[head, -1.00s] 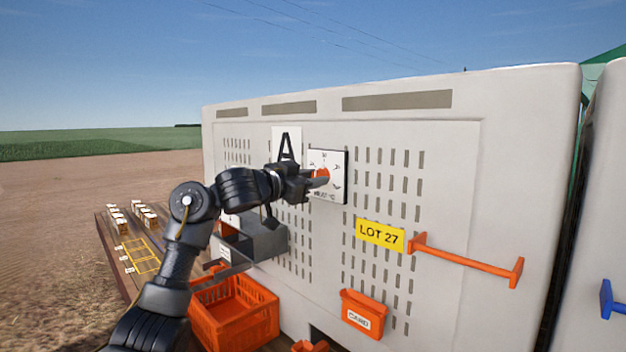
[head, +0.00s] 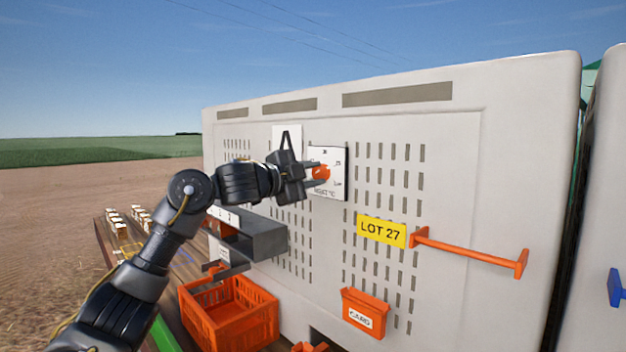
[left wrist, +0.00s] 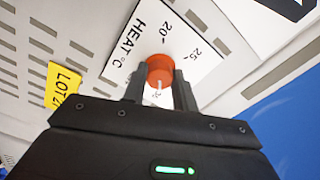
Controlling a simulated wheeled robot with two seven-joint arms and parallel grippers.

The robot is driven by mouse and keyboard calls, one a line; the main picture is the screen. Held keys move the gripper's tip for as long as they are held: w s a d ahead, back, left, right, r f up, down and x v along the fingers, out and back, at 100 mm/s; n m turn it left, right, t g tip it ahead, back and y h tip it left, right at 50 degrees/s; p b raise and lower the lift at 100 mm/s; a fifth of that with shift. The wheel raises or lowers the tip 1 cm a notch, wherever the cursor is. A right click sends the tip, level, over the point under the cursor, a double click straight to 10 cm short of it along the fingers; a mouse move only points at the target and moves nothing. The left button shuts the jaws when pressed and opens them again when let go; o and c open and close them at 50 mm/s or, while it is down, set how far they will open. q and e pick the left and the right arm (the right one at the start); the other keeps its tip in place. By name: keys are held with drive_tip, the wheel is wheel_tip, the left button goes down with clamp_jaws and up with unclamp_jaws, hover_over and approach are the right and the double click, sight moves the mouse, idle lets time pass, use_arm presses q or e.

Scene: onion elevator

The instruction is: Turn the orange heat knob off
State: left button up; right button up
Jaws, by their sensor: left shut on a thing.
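The orange heat knob (head: 321,172) sits on a white dial plate (head: 328,190) on the grey panel. The left wrist view shows the knob (left wrist: 160,68) with a pale pointer mark, and the plate (left wrist: 150,22) reads "HEAT °C" with 20 and 25 among its marks. My left gripper (head: 316,173) reaches in from the left, its fingers shut on the knob from both sides. Its fingers also show in the left wrist view (left wrist: 160,88). Which mark the pointer meets is hard to tell. My right gripper is not in view.
An orange handle bar (head: 470,251) sticks out at the right, near a yellow LOT 27 sign (head: 381,231). An orange card holder (head: 364,312) hangs lower down. A grey shelf box (head: 262,238) and an orange crate (head: 228,312) lie below my left arm.

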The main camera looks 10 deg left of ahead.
use_arm(q)
drive_tip(key=m+b, duration=0.1)
drive_tip(key=m, duration=0.2)
drive_tip(key=shift+m, duration=0.4)
drive_tip(key=m+b, duration=0.1)
drive_tip(key=m, duration=0.2)
drive_tip(key=shift+m, duration=0.3)
drive_tip(key=m+b, duration=0.1)
drive_tip(key=m, duration=0.5)
drive_tip(key=shift+m, duration=0.3)
drive_tip(key=o, duration=1)
